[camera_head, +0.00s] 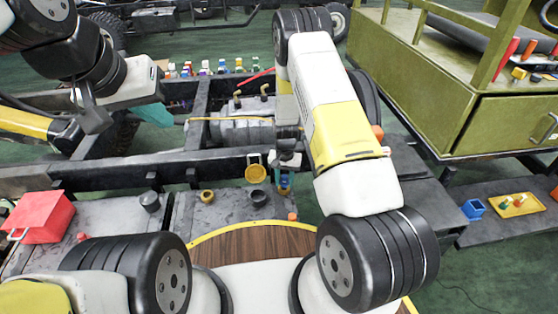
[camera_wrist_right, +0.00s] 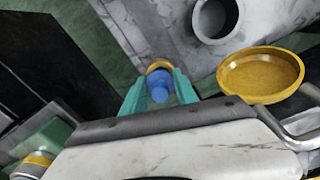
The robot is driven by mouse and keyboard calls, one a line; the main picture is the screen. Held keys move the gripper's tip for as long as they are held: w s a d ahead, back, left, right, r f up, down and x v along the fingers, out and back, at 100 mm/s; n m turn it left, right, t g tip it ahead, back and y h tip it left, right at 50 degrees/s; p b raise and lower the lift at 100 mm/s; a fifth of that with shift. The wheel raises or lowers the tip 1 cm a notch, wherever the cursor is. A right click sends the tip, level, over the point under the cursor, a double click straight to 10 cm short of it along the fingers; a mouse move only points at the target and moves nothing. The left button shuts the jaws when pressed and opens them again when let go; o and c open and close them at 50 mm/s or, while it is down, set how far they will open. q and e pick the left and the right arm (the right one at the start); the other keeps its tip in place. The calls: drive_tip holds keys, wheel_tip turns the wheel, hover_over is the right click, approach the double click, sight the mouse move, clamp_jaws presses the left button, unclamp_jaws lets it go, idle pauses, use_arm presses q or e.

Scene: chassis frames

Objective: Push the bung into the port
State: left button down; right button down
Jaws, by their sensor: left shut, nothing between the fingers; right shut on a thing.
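The bung, a blue rounded piece (camera_wrist_right: 159,88), sits between the teal fingertips of my right gripper (camera_wrist_right: 160,92) in the right wrist view. A gold ring (camera_wrist_right: 159,65) shows just beyond it; I cannot tell if it belongs to the bung or to something behind. In the head view my right gripper (camera_head: 285,170) points down over the front of the black frame, mostly hidden by the arm. My left gripper (camera_head: 155,112) is shut and empty at the upper left, its teal fingers over the frame. I cannot tell which opening is the port.
A yellow dish (camera_head: 256,173), also in the wrist view (camera_wrist_right: 260,76), is close beside my right gripper. A dark cup (camera_head: 258,198), a gold cup (camera_head: 207,196) and another dark cup (camera_head: 150,201) stand on the grey top. A red box (camera_head: 40,217) is at the left.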

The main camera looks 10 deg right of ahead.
sight(286, 177)
drive_tip(key=shift+f, duration=0.5)
drive_tip(key=shift+r, duration=0.2)
drive_tip(key=shift+r, duration=0.3)
drive_tip(key=shift+r, duration=0.3)
drive_tip(key=r, duration=0.9)
drive_tip(key=shift+s+d, duration=0.25)
drive_tip(key=s+d+r+n, duration=0.3)
drive_tip(key=s+r, duration=0.3)
drive_tip(key=r, duration=0.4)
drive_tip(key=shift+r+n, duration=0.3)
drive_tip(key=shift+s, duration=0.1)
